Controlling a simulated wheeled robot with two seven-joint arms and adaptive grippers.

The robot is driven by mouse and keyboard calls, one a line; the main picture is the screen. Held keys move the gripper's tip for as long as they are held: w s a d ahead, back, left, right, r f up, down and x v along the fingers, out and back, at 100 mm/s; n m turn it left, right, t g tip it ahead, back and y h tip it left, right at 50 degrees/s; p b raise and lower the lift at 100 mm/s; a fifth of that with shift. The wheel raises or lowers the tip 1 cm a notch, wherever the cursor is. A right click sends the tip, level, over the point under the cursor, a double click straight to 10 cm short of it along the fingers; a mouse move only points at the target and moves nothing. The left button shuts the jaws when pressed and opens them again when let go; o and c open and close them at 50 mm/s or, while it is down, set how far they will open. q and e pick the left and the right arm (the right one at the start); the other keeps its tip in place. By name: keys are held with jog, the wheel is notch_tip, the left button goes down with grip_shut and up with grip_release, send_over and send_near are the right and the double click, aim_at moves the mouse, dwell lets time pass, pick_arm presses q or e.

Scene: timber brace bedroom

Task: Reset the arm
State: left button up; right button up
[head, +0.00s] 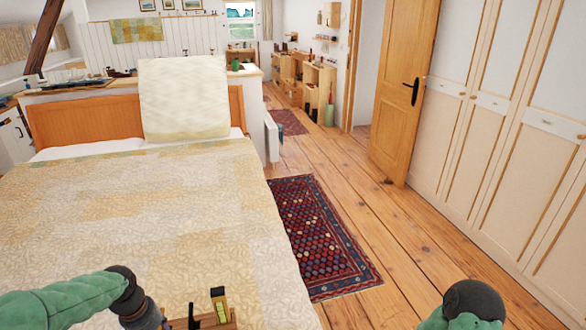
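My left arm (75,300) is green with dark joints and comes in from the lower left over the bed. It bends down at its dark wrist joint (125,285) and runs out at the bottom edge, so the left gripper's fingers are out of frame. My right arm (465,310) shows only as a green and dark grey joint at the bottom right. The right gripper is not in view. Neither view of the fingers nor anything held by them is visible.
A large bed (120,220) with a patterned quilt fills the left. A wooden item with a yellow and black piece (219,305) shows at the bottom edge, cut off. A red rug (318,240) lies on open plank floor. A wooden door (405,90) and white wardrobes (490,130) stand right.

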pick_arm(q)
jog(key=s+d+f+m+h+p, duration=0.1)
jog(key=d+f+h+p, duration=0.1)
jog(key=d+f, duration=1.3)
jog(key=s+d+f+p, duration=0.1)
jog(key=s+d+f, duration=0.8)
jog(key=s+d, duration=0.2)
jog(key=shift+s+h, duration=0.4)
jog(key=shift+s, duration=0.05)
